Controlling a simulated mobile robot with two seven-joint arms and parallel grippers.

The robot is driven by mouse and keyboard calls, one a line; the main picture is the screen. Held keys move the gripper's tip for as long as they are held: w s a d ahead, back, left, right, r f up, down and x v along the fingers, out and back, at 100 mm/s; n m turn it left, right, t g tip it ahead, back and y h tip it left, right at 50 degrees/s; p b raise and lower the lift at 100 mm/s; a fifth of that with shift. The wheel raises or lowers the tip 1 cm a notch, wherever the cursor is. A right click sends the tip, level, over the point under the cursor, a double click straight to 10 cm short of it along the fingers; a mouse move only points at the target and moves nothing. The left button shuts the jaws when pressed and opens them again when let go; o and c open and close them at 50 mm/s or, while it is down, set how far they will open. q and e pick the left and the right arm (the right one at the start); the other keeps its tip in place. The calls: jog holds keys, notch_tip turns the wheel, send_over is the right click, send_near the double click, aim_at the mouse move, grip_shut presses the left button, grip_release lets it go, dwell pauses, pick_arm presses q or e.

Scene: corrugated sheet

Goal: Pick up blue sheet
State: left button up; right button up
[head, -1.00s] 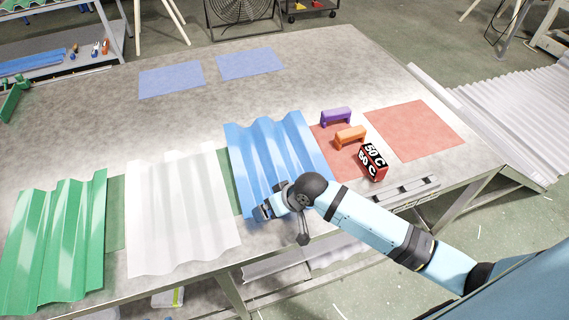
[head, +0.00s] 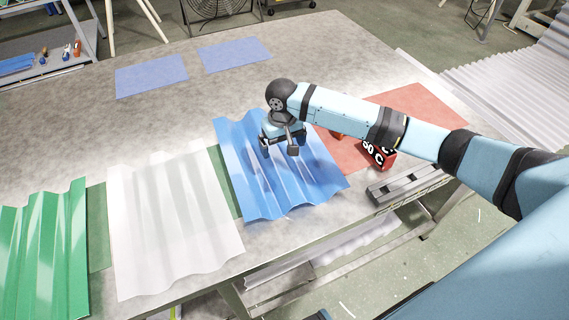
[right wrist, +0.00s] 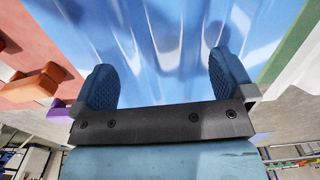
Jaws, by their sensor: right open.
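The blue sheet (head: 250,190) is a wavy corrugated panel lying on the grey table in the middle of the head view. It fills the upper middle of the right wrist view (right wrist: 150,40). My right gripper (head: 279,150) is over the far part of the blue sheet, pointing down. Its two blue fingers (right wrist: 160,82) are apart with nothing between them but the view of the sheet. I cannot tell whether the fingertips touch the sheet. My right forearm hides the sheet's far right corner. My left gripper is not in the head view.
A white sheet (head: 170,220) and a green sheet (head: 45,250) lie to the left. A red "50 C" block (head: 378,154) and an orange handle (head: 337,135) lie right on red mats. Two blue mats (head: 150,75) lie at the back, with bare table (head: 190,115) around them.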

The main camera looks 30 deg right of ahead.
aim_at(285, 160)
jog(key=shift+s+d+f+b, duration=0.1)
jog(key=shift+d+f+b, duration=0.05)
jog(key=shift+f, duration=1.7)
jog(key=shift+s+d+f+b, duration=0.1)
jog(key=shift+f+b, duration=0.05)
jog(key=shift+f, duration=1.7)
jog(key=shift+c, duration=0.5)
jog(key=shift+w, duration=0.1)
jog(key=c, duration=1.1)
